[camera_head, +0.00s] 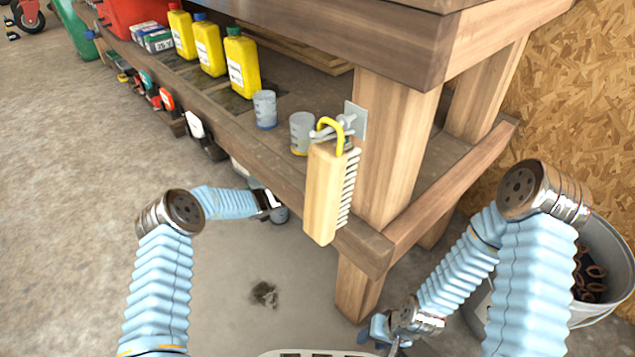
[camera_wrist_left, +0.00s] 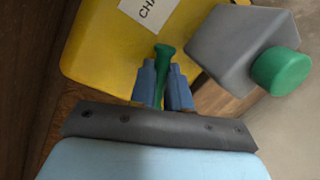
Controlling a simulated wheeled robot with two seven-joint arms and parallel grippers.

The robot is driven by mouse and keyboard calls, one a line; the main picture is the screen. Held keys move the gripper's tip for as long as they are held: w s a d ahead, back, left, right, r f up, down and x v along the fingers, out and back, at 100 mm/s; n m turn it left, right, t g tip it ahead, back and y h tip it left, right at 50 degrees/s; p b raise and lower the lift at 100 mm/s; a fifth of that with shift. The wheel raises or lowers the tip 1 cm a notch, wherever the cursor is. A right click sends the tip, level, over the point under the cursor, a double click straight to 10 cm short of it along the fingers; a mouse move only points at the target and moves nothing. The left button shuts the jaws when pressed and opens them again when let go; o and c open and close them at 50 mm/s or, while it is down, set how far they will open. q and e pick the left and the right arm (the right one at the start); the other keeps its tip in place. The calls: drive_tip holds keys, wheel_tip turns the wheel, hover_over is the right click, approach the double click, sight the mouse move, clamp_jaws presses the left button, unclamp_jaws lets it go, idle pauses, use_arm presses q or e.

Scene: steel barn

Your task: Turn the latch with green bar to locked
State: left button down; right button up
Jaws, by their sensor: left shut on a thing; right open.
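In the left wrist view, the green bar (camera_wrist_left: 160,75) stands upright between the two blue fingers of my left gripper (camera_wrist_left: 163,85). The fingers are shut on it from both sides. Its rounded top shows above them, and its lower part is hidden. In the head view my left gripper (camera_head: 274,205) reaches in below the front edge of the shelf, and the bar cannot be made out there. My right gripper (camera_head: 385,332) is low at the bottom of the head view, open and away from the latch.
Behind the bar is a yellow surface (camera_wrist_left: 105,45) with a white label, beside a grey block (camera_wrist_left: 240,45) with a green knob (camera_wrist_left: 281,71). A wooden brush (camera_head: 325,195) hangs on the bench post (camera_head: 392,140). Yellow bottles (camera_head: 242,65) stand on the shelf; a metal bucket (camera_head: 610,255) is at right.

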use_arm(q)
drive_tip(key=shift+f, duration=0.1)
idle(0.4)
drive_tip(key=c, duration=1.1)
unclamp_jaws()
drive_tip(key=p+v, duration=0.3)
drive_tip(key=v, duration=1.1)
drive_tip(key=shift+d, duration=0.15)
